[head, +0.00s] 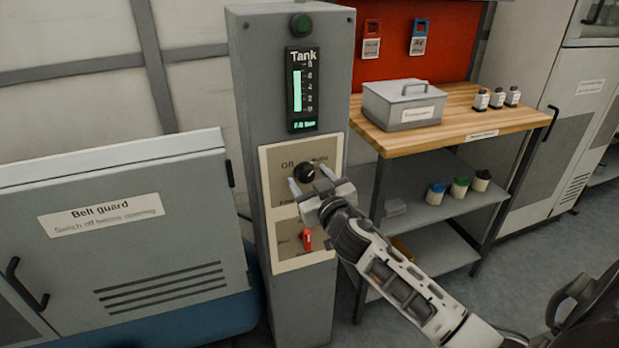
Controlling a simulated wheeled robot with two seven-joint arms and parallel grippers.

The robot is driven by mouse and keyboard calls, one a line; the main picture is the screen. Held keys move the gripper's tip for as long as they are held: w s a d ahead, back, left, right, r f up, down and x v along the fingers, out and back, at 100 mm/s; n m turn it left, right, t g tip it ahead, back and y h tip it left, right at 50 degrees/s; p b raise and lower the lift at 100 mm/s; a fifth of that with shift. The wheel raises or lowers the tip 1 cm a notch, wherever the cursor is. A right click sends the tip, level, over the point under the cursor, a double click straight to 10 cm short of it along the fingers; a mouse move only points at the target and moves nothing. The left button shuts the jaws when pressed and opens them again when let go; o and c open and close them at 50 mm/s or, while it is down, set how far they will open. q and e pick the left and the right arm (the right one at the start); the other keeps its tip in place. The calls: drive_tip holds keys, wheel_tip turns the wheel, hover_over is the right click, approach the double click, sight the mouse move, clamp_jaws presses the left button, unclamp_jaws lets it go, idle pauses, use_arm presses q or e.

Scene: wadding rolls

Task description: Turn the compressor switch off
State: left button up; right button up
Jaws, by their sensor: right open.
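The compressor switch is a black rotary knob (303,173) on the upper beige plate of a grey control column (240,90). "Off" is printed at its upper left and another label, partly unreadable, at its upper right. My right gripper (310,180) is open, its two fingers pointing at the plate on either side of the knob in the picture. I cannot tell whether the fingers touch the knob. The gripper hides the lower part of the plate's lettering. My left gripper is not in view.
A red lever (307,240) sits on the lower plate, close under my gripper. Above is a lit tank gauge (303,90) and a dark green button (301,25). A belt guard cabinet (120,230) stands left. A wooden-topped bench (450,125) with a grey box (404,104) stands right.

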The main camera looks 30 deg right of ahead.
drive_tip(key=shift+w, duration=0.3)
drive_tip(key=c, duration=1)
